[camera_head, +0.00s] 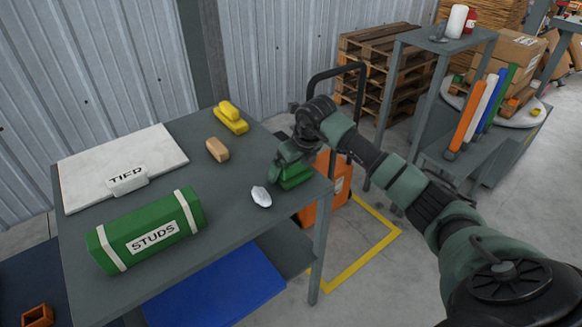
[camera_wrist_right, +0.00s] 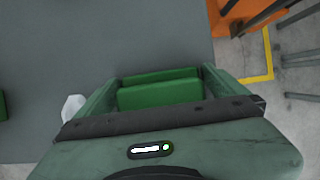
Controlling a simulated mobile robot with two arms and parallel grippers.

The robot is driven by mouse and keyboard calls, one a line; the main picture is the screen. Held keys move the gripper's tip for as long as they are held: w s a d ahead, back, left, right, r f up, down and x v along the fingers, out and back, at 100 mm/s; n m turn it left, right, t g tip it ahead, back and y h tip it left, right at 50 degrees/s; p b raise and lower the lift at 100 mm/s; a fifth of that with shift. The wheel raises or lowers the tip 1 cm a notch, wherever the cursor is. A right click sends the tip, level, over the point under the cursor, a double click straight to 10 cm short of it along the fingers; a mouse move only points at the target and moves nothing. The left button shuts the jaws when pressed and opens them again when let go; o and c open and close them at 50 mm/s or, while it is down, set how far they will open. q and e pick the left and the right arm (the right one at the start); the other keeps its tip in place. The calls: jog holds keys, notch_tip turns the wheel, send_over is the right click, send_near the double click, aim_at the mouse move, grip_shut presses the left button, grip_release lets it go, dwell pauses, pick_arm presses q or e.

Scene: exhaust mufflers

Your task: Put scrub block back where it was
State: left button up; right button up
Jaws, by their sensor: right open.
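A green stepped block (camera_head: 294,178) sits at the right edge of the grey table (camera_head: 215,215); the frames do not name it as the scrub block. My right gripper (camera_head: 288,163) is low over it and open. In the right wrist view the green block (camera_wrist_right: 160,93) lies between the two spread fingers of my right gripper (camera_wrist_right: 160,76), with a small gap visible at the left finger. A similar yellow stepped block (camera_head: 231,119) stands at the table's back edge, and a tan block (camera_head: 217,149) lies in front of it. My left gripper is not in view.
A white crumpled piece (camera_head: 261,196) lies just left of the green block. A green STUDS case (camera_head: 147,232) and a white board (camera_head: 85,168) with a TIED label block (camera_head: 127,180) fill the left side. An orange box (camera_head: 336,185) stands on the floor beyond the table.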

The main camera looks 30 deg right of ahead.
jog(key=v, duration=1.2)
jog(key=shift+b, duration=0.3)
jog(key=shift+r, duration=0.15)
